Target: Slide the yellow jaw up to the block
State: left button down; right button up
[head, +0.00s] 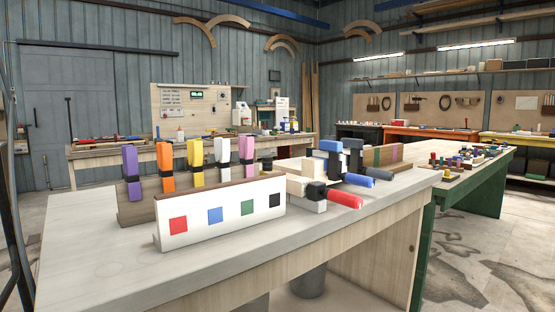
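A yellow upright piece with a dark band (195,153) stands in a row of coloured clamps on a long brown wooden holder (145,190) on the near workbench. I take it for the yellow jaw, but its lower part is hidden behind a white board. A pale block-like workpiece (297,186) lies to the right among clamps with red (345,199) and blue (358,180) handles. I cannot tell which piece is the task's block, or any gap to it. Neither of my grippers is in view.
The near workbench top (95,262) is clear at the front left. A white board (172,242) with red, blue, green and black squares stands before the clamps. A green-legged table (480,165) with small coloured items is at the right. A bin (309,282) stands underneath.

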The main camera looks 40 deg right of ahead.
aim_at(267, 162)
jog(key=l, duration=1.15)
jog(key=l+z, duration=0.15)
jog(key=l, duration=0.45)
jog(key=i+l+z, duration=0.1)
jog(key=l, duration=0.45)
